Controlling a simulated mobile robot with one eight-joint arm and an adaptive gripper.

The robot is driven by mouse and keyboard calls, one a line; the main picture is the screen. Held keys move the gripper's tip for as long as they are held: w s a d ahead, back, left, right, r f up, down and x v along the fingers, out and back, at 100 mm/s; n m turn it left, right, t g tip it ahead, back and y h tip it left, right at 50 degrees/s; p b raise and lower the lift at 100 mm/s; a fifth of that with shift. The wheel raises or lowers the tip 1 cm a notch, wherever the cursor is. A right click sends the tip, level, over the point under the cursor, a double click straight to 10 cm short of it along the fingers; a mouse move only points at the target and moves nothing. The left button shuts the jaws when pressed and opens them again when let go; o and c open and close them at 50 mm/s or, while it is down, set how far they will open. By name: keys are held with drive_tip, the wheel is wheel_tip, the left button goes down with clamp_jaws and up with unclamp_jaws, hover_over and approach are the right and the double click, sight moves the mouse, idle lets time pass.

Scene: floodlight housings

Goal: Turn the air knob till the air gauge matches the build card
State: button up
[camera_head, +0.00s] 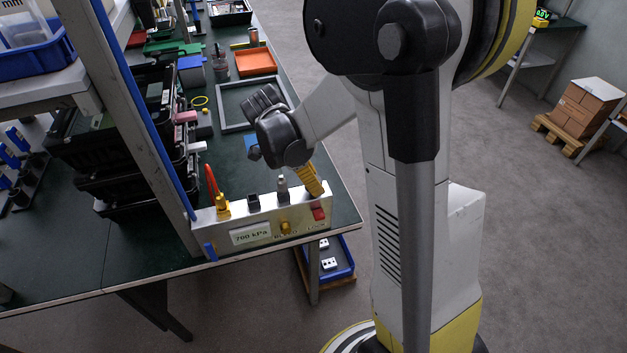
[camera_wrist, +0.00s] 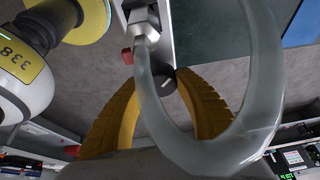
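A white control panel (camera_head: 268,219) stands at the table's front right corner. A white label on its face reads "700 kPa" (camera_head: 250,233). A red switch (camera_head: 318,212) sits near its right end and also shows in the wrist view (camera_wrist: 127,57). My gripper (camera_head: 312,181) is over the panel's right end. In the wrist view its yellow fingers (camera_wrist: 158,80) are apart, one each side of a dark round knob (camera_wrist: 163,84) with a pale mark. The clear tube partly hides the left fingertip, so contact is unclear. I cannot make out a gauge reading.
A clear looped tube (camera_wrist: 160,130) crosses the wrist view in front of the fingers. A red cable with a yellow fitting (camera_head: 222,204) and a grey fitting (camera_head: 283,190) stand up from the panel. An orange tray (camera_head: 256,62) and a grey frame (camera_head: 238,105) lie behind.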

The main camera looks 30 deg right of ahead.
idle(0.3)
drive_tip(key=n, duration=0.2)
drive_tip(key=n+t, duration=0.1)
drive_tip(key=n, duration=0.1)
drive_tip(key=shift+s+f+t, duration=0.1)
drive_tip(key=shift+t, duration=0.2)
drive_tip(key=n+t, duration=0.1)
drive_tip(key=n, duration=0.2)
drive_tip(key=shift+n, duration=0.3)
drive_tip(key=n+t+y, duration=0.1)
drive_tip(key=n, duration=0.2)
drive_tip(key=n+t+y, duration=0.1)
drive_tip(key=n, duration=0.3)
drive_tip(key=n+y, duration=0.1)
drive_tip(key=n, duration=0.2)
drive_tip(key=n+t+y, duration=0.1)
drive_tip(key=n, duration=0.3)
drive_tip(key=shift+d+y, duration=0.1)
drive_tip(key=shift+y, duration=0.3)
drive_tip(key=n+y, duration=0.1)
drive_tip(key=n, duration=0.3)
drive_tip(key=shift+n+g+y+b, duration=0.15)
drive_tip(key=shift+n+g+y, duration=0.2)
drive_tip(key=shift+n, duration=0.7)
drive_tip(key=shift+n+g+y+b, duration=0.2)
drive_tip(key=shift+n+y, duration=0.25)
drive_tip(key=shift+n, duration=0.6)
